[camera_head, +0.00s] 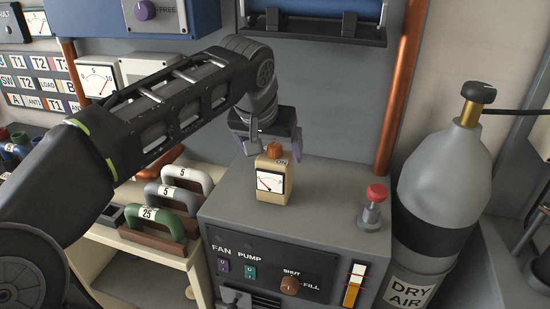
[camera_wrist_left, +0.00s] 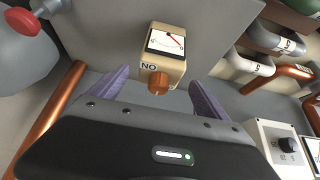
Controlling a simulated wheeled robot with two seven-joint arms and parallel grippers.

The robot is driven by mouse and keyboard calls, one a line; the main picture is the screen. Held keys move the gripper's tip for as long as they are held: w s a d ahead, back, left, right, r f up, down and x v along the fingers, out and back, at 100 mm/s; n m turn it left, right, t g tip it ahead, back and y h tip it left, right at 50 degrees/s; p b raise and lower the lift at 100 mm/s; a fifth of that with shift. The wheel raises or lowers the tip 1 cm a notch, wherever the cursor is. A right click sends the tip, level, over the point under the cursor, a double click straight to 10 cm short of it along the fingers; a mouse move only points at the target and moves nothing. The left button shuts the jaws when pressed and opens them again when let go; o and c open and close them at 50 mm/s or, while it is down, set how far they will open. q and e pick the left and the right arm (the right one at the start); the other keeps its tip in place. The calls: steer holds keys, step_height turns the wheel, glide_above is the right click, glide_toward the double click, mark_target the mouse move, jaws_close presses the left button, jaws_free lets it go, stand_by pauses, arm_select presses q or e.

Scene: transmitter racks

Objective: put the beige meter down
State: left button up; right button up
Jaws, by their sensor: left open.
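The beige meter (camera_head: 272,181) stands upright on top of the grey cabinet (camera_head: 325,205). It has a white dial with a red needle and an orange-brown knob on top. My left gripper (camera_head: 268,147) is open, just behind and above the meter, with its fingers apart. In the left wrist view the meter (camera_wrist_left: 163,55) is ahead of the spread purple fingers (camera_wrist_left: 153,92), with its knob toward the gap between them. No finger visibly touches it. My right gripper does not show.
A red-knobbed valve (camera_head: 375,202) stands at the cabinet's right, with a grey gas cylinder (camera_head: 445,175) beyond. Several handled weights, including a green one (camera_head: 160,222), sit on the shelf to the left. Copper pipes run up the wall behind. The cabinet top between meter and valve is clear.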

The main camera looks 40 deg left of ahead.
arm_select(q)
steer(key=v, duration=0.4)
steer(key=shift+s+r, duration=0.15)
steer(key=shift+r, duration=0.1)
steer(key=shift+f, duration=0.1)
stand_by(0.3)
